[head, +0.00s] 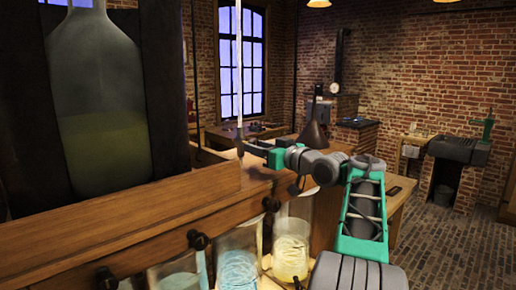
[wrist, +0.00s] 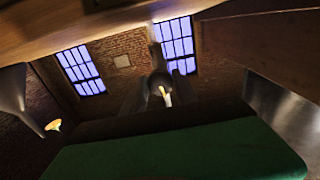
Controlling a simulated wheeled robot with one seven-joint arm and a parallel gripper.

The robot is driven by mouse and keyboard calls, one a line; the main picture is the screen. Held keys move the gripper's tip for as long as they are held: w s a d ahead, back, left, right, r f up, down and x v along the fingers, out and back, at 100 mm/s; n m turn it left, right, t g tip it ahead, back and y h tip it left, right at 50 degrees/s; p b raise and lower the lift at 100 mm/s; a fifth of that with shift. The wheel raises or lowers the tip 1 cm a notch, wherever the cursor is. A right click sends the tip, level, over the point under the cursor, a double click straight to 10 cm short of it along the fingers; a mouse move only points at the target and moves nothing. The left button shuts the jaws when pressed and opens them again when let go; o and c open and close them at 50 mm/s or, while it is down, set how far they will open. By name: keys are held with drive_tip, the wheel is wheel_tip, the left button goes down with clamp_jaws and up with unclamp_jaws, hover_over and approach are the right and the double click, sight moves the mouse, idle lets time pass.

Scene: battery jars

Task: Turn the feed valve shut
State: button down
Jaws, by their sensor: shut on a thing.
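A thin pale upright tube (head: 239,70) comes down to the wooden bench top, and my gripper (head: 246,149) is at its lower end. My gripper is shut on a small part there, which I take for the feed valve; the jaws hide most of it in the head view. In the wrist view a grey rounded piece with a pale tip (wrist: 163,93) stands just beyond the green gripper body (wrist: 175,155). How far the valve is turned cannot be told.
A large glass bottle (head: 98,95) of greenish liquid stands at the left. Dark knobs (head: 197,240) line the bench front above glass jars (head: 239,265). A dark funnel (head: 314,132) is behind my arm. The brick floor at right is open.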

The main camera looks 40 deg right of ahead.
drive_tip(key=shift+r+m+p, duration=0.1)
drive_tip(key=shift+m+p, duration=0.2)
drive_tip(key=shift+m, duration=0.9)
drive_tip(key=c, duration=1)
unclamp_jaws()
drive_tip(key=shift+s, duration=0.15)
